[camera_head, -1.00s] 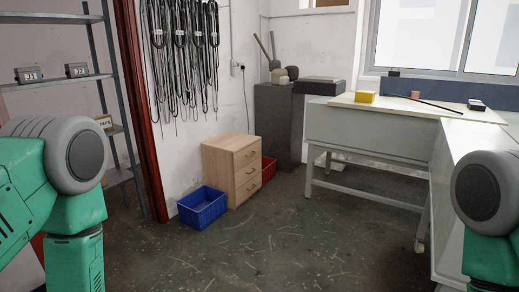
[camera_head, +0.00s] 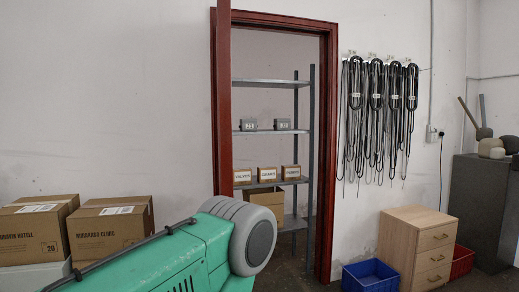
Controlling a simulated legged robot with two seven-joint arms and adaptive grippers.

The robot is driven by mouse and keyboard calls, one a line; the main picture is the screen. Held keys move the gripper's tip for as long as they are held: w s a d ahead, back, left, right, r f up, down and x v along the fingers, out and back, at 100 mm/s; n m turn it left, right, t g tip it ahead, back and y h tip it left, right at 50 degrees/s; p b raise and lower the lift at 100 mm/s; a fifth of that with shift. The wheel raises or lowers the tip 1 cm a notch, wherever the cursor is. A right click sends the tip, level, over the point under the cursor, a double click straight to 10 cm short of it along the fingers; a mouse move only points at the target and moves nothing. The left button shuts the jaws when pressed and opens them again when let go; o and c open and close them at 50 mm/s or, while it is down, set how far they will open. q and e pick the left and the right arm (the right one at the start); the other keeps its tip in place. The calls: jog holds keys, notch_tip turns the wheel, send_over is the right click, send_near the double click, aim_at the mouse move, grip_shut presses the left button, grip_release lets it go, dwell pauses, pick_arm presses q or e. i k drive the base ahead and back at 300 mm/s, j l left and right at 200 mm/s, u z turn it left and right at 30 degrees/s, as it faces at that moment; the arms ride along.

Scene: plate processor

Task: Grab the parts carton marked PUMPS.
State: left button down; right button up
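Three small cartons stand in a row on a shelf seen through the red-framed doorway: a left one (camera_head: 242,177), a middle one (camera_head: 267,174) and a right one (camera_head: 291,172). Each has a white label on its front. The lettering is too small to read surely; the right one may read PUMPS. The metal shelf unit (camera_head: 310,150) stands beyond the doorway. A green and grey link of my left arm crosses the lower left of the view. Neither gripper is in view.
The red door frame (camera_head: 328,150) borders the opening. A larger carton (camera_head: 266,199) sits below the small ones. Two big cartons (camera_head: 110,231) (camera_head: 35,233) are at left. A blue crate (camera_head: 370,276), wooden drawers (camera_head: 415,250) and a red crate (camera_head: 462,262) stand right of the doorway.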

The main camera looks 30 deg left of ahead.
aim_at(289, 172)
jog(key=u, duration=0.95)
jog(key=i+l+u, duration=0.1)
jog(key=i+l, duration=0.25)
jog(key=i+l+u, duration=0.15)
jog(key=i+l, duration=0.3)
jog(key=i+l+u, duration=0.1)
jog(key=i+l, duration=0.35)
jog(key=i+l+u, duration=0.15)
jog(key=i+l, duration=0.35)
jog(key=i+l+u, duration=0.1)
jog(key=i+l, duration=0.3)
jog(key=l, duration=0.15)
jog(key=i+l+u, duration=0.15)
jog(key=i+l, duration=0.25)
jog(key=l, duration=0.15)
